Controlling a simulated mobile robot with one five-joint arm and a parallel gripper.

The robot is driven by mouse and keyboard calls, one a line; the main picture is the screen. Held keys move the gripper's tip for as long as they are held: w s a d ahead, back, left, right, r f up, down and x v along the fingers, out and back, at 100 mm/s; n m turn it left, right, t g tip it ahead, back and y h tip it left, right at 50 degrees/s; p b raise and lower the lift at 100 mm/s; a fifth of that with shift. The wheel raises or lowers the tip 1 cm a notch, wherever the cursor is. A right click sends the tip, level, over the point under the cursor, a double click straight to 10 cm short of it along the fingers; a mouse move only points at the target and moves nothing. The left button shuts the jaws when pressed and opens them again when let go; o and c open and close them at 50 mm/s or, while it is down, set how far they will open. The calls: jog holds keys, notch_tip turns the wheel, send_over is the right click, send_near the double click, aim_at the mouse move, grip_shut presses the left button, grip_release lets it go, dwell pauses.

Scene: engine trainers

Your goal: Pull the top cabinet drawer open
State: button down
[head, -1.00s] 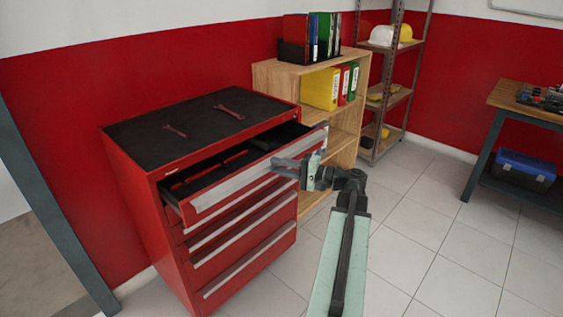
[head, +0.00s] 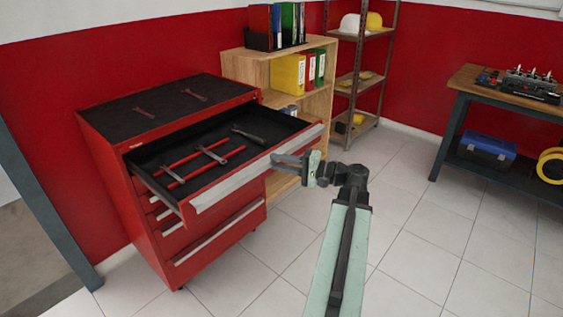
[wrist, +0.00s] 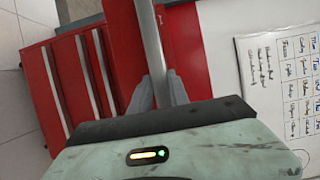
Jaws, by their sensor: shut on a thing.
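The red cabinet (head: 215,240) stands against the red wall, and its lower drawers are closed. Its top drawer (head: 160,168) is pulled far out, with a black-lined inside holding several tools. A long pale handle strip (head: 240,180) runs along the drawer's front edge. My gripper (head: 283,160) is at the right part of this strip. In the wrist view my two fingers (wrist: 158,92) sit on either side of the pale handle bar (wrist: 150,40), shut on it.
Two wrenches (head: 193,95) lie on the cabinet's black top. A wooden shelf (head: 290,75) with binders stands close behind on the right. A metal rack (head: 362,85) and a workbench (head: 500,95) are farther right. The tiled floor (head: 420,240) in front is clear.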

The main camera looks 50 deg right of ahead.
jog(key=shift+s+a+f, duration=0.15)
jog(key=shift+s, duration=0.25)
jog(key=c, duration=1.3)
grip_release()
jog(key=v, duration=0.8)
jog(key=shift+w, duration=0.1)
